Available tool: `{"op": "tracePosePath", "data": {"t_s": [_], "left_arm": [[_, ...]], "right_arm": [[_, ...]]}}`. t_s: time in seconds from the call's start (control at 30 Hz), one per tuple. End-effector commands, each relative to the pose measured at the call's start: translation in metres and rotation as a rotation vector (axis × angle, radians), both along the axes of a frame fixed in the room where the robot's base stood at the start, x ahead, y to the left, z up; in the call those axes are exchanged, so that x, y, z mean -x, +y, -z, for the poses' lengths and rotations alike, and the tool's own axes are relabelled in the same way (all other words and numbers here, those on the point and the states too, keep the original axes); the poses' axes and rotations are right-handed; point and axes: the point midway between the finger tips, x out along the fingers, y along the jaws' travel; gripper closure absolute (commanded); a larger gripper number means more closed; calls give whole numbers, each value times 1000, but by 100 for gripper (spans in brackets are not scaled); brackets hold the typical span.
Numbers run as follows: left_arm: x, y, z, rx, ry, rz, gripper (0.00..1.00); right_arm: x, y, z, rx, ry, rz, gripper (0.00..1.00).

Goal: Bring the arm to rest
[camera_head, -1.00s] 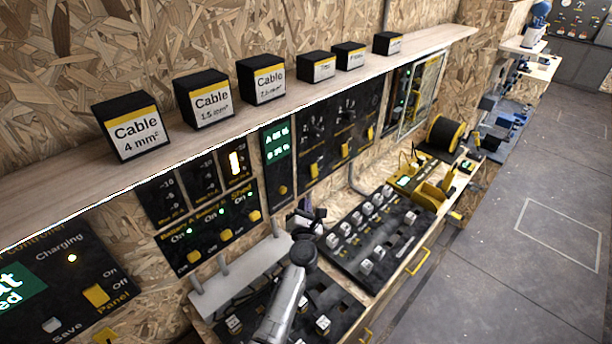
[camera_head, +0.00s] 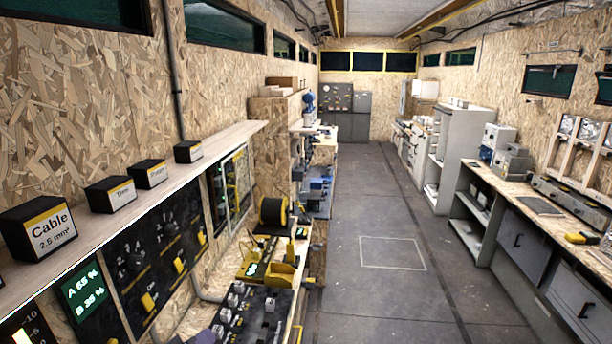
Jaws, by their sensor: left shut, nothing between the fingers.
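Only a small grey-purple tip of my left gripper (camera_head: 204,337) shows at the bottom edge of the head view, beside the black switch panel on the left workbench. The rest of the left arm is below the frame. The gripper is shut with nothing in it. My right gripper is out of view.
A shelf (camera_head: 140,190) with black boxes, one a cable box (camera_head: 38,228), runs along the left wall above control panels. A switch panel (camera_head: 250,312), a yellow bin (camera_head: 282,274) and a cable spool (camera_head: 273,212) stand on the left bench. The floor aisle (camera_head: 385,210) is clear.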

Motion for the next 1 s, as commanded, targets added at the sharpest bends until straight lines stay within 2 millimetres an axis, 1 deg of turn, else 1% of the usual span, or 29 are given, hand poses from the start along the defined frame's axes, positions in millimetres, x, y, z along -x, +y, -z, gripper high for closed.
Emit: {"op": "tracePosePath", "data": {"t_s": [0.03, 0.07, 0.1, 0.17, 0.2, 0.27, 0.3, 0.37, 0.4, 0.47, 0.5, 0.57, 0.6, 0.7, 0.8, 0.97, 1.0], "left_arm": [[18, -3, 1, -146, 34, 31, 100], [30, -4, 4, -239, 64, 49, 100], [50, -3, 11, -359, 112, 66, 100], [85, 0, 25, -528, 196, 81, 100], [111, 3, 35, -621, 255, 83, 100], [151, 7, 50, -730, 334, 75, 100], [175, 8, 58, -782, 372, 68, 100], [207, 9, 68, -841, 400, 61, 100], [226, 7, 75, -869, 411, 66, 100], [254, 3, 88, -898, 434, 92, 100], [272, -1, 97, -907, 455, 121, 100], [296, -6, 113, -916, 493, 165, 100], [311, -7, 125, -921, 523, 192, 100], [344, -10, 152, -929, 604, 253, 100], [374, -9, 172, -932, 676, 296, 100], [420, -7, 196, -926, 782, 352, 100], [428, -7, 195, -923, 798, 361, 100]], "right_arm": [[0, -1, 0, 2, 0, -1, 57], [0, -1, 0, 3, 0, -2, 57], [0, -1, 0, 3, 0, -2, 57], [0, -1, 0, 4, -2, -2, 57], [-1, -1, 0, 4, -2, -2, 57], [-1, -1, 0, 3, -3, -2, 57], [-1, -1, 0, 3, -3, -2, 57], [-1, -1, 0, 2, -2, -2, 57], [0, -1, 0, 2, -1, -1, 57], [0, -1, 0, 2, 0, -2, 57], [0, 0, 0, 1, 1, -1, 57], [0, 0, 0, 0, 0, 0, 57], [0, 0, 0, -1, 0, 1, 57], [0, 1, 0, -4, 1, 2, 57], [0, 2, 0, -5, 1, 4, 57], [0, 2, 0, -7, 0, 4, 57], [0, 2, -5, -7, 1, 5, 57]]}}
